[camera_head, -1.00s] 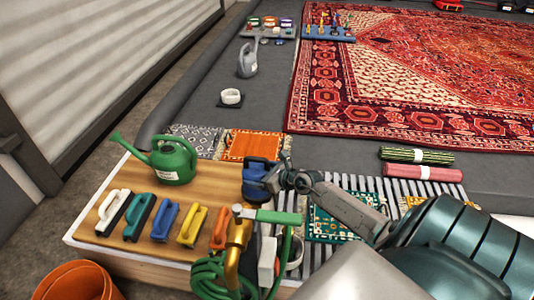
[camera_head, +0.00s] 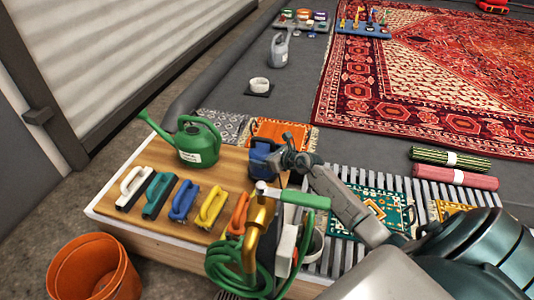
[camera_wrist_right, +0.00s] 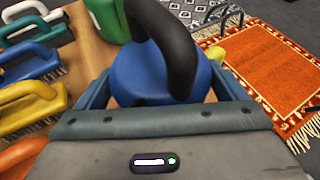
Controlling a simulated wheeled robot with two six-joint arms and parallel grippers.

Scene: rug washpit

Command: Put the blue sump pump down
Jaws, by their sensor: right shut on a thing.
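The blue sump pump (camera_head: 262,160) is at the right end of the wooden board, beyond the brass tap. My right gripper (camera_head: 290,158) is shut on it, with the arm coming in from the right. In the right wrist view the blue pump (camera_wrist_right: 160,75) fills the space between the fingers, its black handle arching toward the camera. The pump appears upright. Its base is hidden, so I cannot tell whether it touches the board. My left gripper is not in view.
On the wooden board (camera_head: 160,165) stand a green watering can (camera_head: 198,145) and several coloured brushes (camera_head: 184,200). A brass tap (camera_head: 258,225) with a green hose (camera_head: 225,260) is in front. An orange bucket (camera_head: 95,270) is at lower left. A slatted grate (camera_head: 345,258) lies at right.

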